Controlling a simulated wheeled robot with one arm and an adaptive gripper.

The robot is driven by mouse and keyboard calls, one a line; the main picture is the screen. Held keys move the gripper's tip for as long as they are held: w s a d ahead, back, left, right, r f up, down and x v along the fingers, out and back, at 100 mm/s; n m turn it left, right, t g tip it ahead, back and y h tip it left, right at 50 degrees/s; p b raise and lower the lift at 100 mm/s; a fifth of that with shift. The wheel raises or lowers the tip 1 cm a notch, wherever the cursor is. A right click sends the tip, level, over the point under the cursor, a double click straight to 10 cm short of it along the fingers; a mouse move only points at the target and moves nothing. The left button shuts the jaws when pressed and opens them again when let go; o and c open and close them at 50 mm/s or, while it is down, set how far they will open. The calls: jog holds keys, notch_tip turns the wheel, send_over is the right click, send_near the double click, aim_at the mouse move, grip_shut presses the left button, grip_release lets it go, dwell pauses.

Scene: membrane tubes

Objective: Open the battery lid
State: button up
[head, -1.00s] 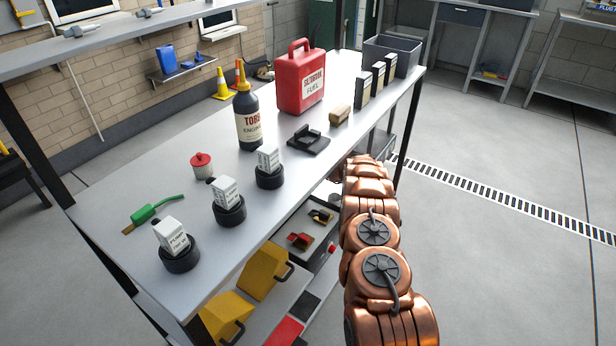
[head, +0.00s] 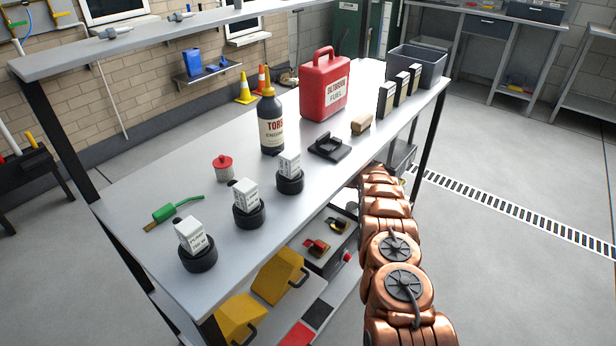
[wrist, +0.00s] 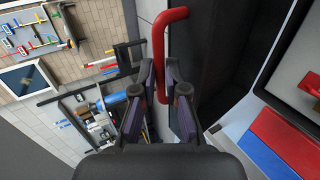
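In the wrist view, a red bar handle (wrist: 158,60) stands on a light panel beside a dark recess. My gripper (wrist: 160,105) is open, with its two dark, purple-padded fingers apart. I cannot tell for sure which part is the battery lid. In the head view, a grey box (head: 328,262) with red and yellow clips sits under the bench top. My gripper is hidden there.
The bench top (head: 130,215) carries a red fuel can (head: 325,92), an oil bottle (head: 271,125), white boxes on black rings and a grey bin (head: 432,70). Yellow bins (head: 278,277) sit below. In the wrist view, red and blue panels (wrist: 285,140) lie at right. Floor right of the bench is clear.

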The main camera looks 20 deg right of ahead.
jog(key=o, duration=0.5)
jog(key=shift+r, duration=0.5)
jog(key=shift+c, duration=0.2)
jog(key=shift+f, duration=0.15)
jog(key=shift+d, duration=0.1)
jog(key=v, duration=1.2)
jog(key=shift+c, duration=0.4)
